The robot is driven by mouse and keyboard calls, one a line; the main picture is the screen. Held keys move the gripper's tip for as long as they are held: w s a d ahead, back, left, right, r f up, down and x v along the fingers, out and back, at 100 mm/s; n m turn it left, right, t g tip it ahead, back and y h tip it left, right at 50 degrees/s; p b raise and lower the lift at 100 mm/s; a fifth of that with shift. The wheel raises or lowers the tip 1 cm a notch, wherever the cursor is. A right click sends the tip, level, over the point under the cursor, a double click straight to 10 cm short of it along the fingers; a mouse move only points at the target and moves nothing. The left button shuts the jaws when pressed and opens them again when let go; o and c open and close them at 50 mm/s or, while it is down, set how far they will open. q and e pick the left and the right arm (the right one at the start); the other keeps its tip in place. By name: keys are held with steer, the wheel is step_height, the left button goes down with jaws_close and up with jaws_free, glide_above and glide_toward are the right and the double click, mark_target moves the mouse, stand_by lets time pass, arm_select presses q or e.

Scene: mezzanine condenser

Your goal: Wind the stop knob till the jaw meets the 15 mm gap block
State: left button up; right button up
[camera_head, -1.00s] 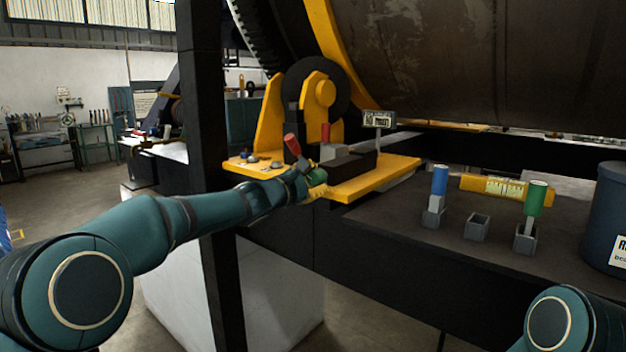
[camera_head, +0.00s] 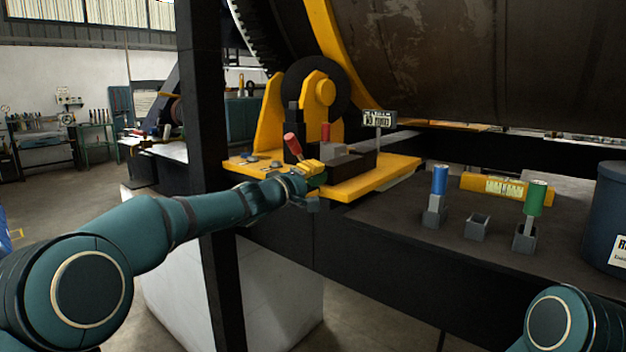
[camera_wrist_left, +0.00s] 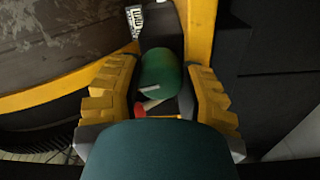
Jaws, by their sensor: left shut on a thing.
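The green stop knob (camera_wrist_left: 160,72), with a white mark on it, sits between the yellow fingers of my left gripper (camera_head: 312,174) in the left wrist view. The gripper is shut on it at the front of the yellow fixture plate (camera_head: 375,184). A grey block with an upright red handle (camera_head: 325,132) stands in the fixture behind the knob; I cannot read its size. The dark jaw slide (camera_head: 348,163) is beside it, and any gap between them is too small to tell. A tilted red-handled lever (camera_head: 293,143) stands left of it. My right gripper is out of view.
On the dark bench, a blue-handled block (camera_head: 439,184) and a green-handled block (camera_head: 535,200) stand in grey holders, with an empty holder (camera_head: 477,226) between them. A yellow level (camera_head: 505,187) and a blue bin (camera_head: 606,215) are near. A black post (camera_head: 208,150) stands by my left arm.

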arm_select(q)
steer(key=m, duration=0.4)
steer(key=shift+m, duration=0.4)
steer(key=m, duration=0.4)
steer(key=shift+m, duration=0.3)
steer(key=m, duration=0.4)
steer(key=shift+m, duration=0.3)
steer(key=shift+w+a+m, duration=0.1)
steer(key=shift+m, duration=1.9)
steer(key=shift+f, duration=0.1)
steer(key=o, duration=1.2)
